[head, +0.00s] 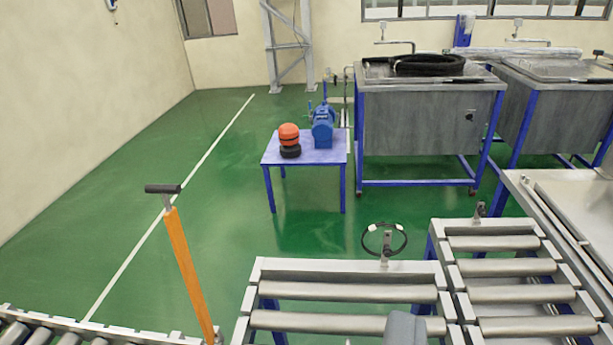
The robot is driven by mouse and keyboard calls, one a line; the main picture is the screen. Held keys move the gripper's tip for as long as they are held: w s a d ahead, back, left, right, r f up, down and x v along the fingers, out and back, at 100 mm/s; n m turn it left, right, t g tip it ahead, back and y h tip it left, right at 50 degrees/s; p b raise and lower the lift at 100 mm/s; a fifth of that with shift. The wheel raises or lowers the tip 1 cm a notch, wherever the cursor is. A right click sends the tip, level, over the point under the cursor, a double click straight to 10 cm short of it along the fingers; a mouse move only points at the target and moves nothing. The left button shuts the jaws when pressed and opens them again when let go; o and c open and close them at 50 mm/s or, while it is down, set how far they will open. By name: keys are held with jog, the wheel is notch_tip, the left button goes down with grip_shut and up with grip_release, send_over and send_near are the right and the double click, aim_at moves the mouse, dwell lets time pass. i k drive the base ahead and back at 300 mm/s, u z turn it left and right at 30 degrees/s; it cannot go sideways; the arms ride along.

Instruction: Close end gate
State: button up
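An orange bar (188,270) with a black crosswise handle (163,188) on top stands raised and leaning left, at the lower left in the head view. It looks like the end gate, standing open. Its foot meets the frame near the gap between two roller conveyors, and the hinge is not clear. A smooth grey block at the bottom edge, right of centre, may be part of my gripper (405,328). It is cut off by the picture edge and is well right of the orange bar. No pair of fingertips shows, so its opening cannot be seen.
Roller conveyors stand at the lower left (52,330), centre (350,268) and right (480,226). A black ring (367,240) stands at the centre conveyor's far end. Behind are a blue table (330,157) and steel tanks (415,125). Green floor (110,190) lies clear at left.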

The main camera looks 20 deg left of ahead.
aim_at(171, 217)
jog(key=u, duration=0.05)
jog(key=k, duration=0.5)
jog(key=u, duration=0.65)
jog(key=i, duration=0.8)
jog(key=u, duration=0.1)
